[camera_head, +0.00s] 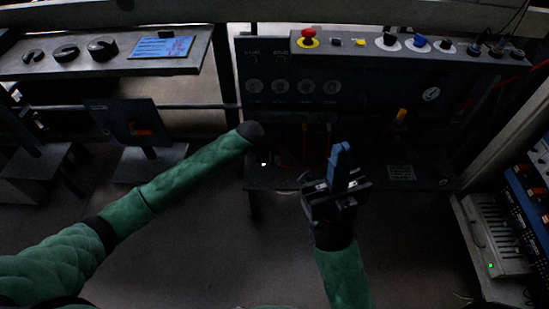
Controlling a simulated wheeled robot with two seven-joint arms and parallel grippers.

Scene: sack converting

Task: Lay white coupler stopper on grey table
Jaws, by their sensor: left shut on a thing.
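My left gripper (262,157) hangs below the dark wrist, in front of the dark machine panel. It is mostly lost in shadow. A tiny white spot at its tip looks like the white coupler stopper (263,164), held in the shut jaws; most of it is hidden. My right gripper (338,188) is at the centre right, with an upright blue piece (341,158) at its jaws; I cannot tell whether they grip it. A grey table (110,70) is at the upper left, away from both grippers.
Several black round parts (66,53) and a blue sheet (162,46) lie on the grey table; its front strip is bare. The panel carries a red mushroom button (309,33) and gauges. A grey unit (494,235) stands at the right.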

